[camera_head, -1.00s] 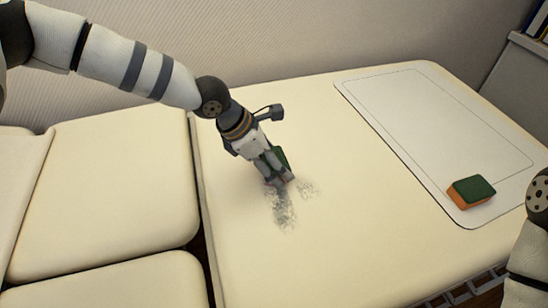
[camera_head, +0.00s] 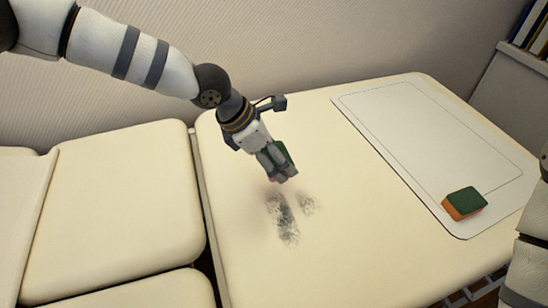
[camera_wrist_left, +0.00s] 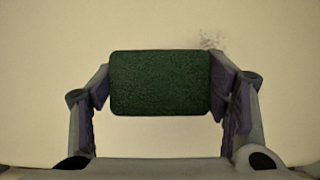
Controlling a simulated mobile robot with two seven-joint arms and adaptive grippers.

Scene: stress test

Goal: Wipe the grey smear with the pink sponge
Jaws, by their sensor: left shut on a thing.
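My left gripper (camera_head: 280,177) is shut on a sponge with a dark green top (camera_head: 285,153). The left wrist view shows the sponge's green face (camera_wrist_left: 160,83) between the two fingers (camera_wrist_left: 160,90). A trace of pink shows at its lower edge in the head view; most of its underside is hidden. The grey smear (camera_head: 284,218) lies on the cream surface just below the gripper in the picture, with a smaller patch beside it on the right. Part of the smear (camera_wrist_left: 211,40) shows beyond the sponge in the left wrist view. I cannot tell whether the sponge touches the surface.
A second sponge, orange with a green top (camera_head: 465,202), sits on a white board (camera_head: 430,130) at the right. Cream cushions (camera_head: 100,200) lie to the left across a gap. A wall stands behind. Part of my right arm shows at the right edge.

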